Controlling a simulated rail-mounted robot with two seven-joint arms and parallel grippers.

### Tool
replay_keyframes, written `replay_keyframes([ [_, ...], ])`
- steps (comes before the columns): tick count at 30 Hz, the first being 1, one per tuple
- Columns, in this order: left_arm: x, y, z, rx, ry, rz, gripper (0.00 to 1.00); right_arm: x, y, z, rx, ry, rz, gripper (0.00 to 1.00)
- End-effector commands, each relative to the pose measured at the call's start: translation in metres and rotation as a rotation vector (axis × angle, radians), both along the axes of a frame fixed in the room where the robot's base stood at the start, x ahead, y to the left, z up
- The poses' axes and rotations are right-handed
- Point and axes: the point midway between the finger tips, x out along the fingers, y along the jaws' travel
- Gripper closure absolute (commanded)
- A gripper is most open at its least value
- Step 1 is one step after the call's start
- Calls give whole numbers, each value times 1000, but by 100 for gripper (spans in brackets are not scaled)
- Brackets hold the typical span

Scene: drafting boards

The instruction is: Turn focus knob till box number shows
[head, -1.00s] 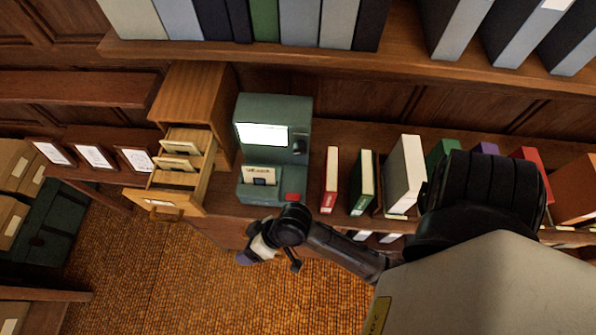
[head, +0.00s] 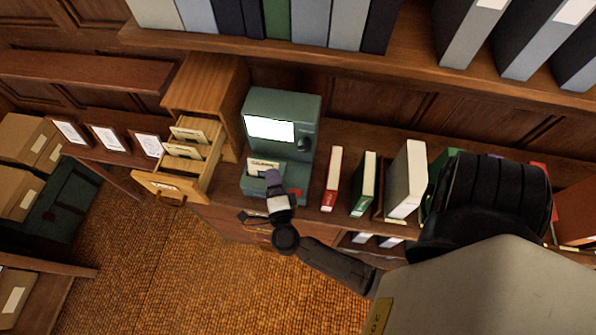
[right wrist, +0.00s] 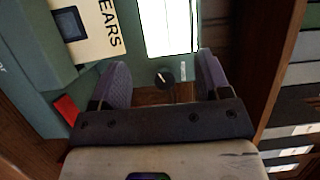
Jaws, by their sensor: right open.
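The green reader (head: 282,105) stands on the shelf with a bright white screen (head: 269,128); no number can be read on it. Its dark focus knob (head: 304,143) is on the front, right of the screen. In the right wrist view, the black round knob (right wrist: 165,77) with a pale mark shows between and beyond my fingers, not touched by them. My right gripper (head: 273,178) is in front of the reader's lower part, below and left of the knob; in the right wrist view it is open (right wrist: 163,76) and empty. My left gripper is out of view.
A lettered card (head: 262,166) sits in the reader's lower tray, beside a red button (head: 295,194). An open wooden card drawer (head: 170,185) juts out at left. A red book (head: 332,180) and other upright books stand close at right. A binder shelf (head: 350,58) runs above.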

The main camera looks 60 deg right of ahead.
Motion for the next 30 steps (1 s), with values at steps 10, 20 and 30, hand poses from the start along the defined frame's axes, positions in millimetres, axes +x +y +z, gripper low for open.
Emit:
replay_keyframes([
  [10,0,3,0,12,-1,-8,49,-52,-29,-5,45,-17,-367,30],
  [20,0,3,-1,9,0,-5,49,-51,-51,-4,42,-23,-402,30],
  [30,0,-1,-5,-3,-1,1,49,-37,-97,-4,40,-23,-400,30],
])
